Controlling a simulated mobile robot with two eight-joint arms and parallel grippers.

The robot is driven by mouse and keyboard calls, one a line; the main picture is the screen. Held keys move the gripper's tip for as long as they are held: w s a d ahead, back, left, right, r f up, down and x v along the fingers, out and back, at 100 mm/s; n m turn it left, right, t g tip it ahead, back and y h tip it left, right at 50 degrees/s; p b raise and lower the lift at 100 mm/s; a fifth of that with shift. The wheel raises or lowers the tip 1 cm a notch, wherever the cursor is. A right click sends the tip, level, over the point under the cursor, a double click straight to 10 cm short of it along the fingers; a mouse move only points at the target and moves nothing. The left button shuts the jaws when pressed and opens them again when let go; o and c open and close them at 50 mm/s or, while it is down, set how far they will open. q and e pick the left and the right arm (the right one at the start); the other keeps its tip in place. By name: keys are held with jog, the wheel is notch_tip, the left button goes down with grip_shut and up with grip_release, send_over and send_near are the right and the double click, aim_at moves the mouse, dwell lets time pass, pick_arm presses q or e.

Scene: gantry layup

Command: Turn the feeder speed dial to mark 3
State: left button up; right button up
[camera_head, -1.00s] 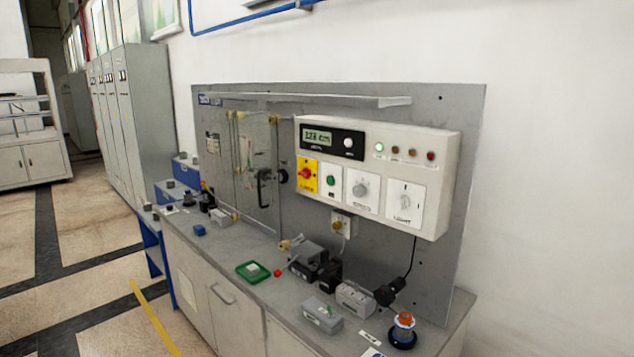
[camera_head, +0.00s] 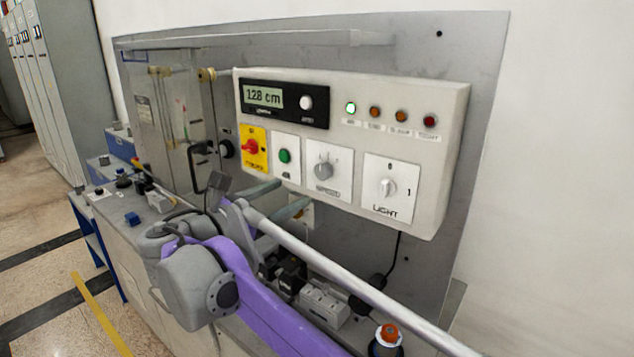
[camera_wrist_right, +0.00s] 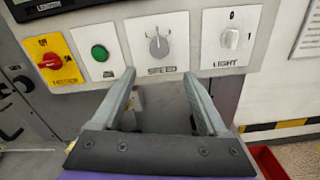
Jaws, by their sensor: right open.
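The feeder speed dial (camera_head: 324,172) is a grey knob on a white plate on the control box (camera_head: 452,105). It also shows in the right wrist view (camera_wrist_right: 158,46), above the word SPEED, with its pointer close to upright. Its mark numbers are too small to read. My right gripper (camera_head: 283,198) is open and empty, just below and in front of the panel. In the right wrist view its two fingers (camera_wrist_right: 160,95) reach up towards the panel, one below each side of the dial, apart from it. My left gripper is not in view.
The light switch (camera_head: 387,187) is right of the dial. The green button (camera_head: 285,156) and the red knob (camera_head: 250,147) on yellow are left of it. A display (camera_head: 264,96) sits above. Grey blocks (camera_head: 325,300) and an orange-topped item (camera_head: 389,335) stand on the bench below.

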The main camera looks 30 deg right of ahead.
aim_at(320, 173)
jog(key=x, duration=1)
jog(key=shift+w+d+r+p, duration=0.2)
jog(key=shift+d+r+p, duration=0.1)
jog(key=shift+r, duration=0.1)
jog(key=shift+a, duration=0.1)
grip_shut()
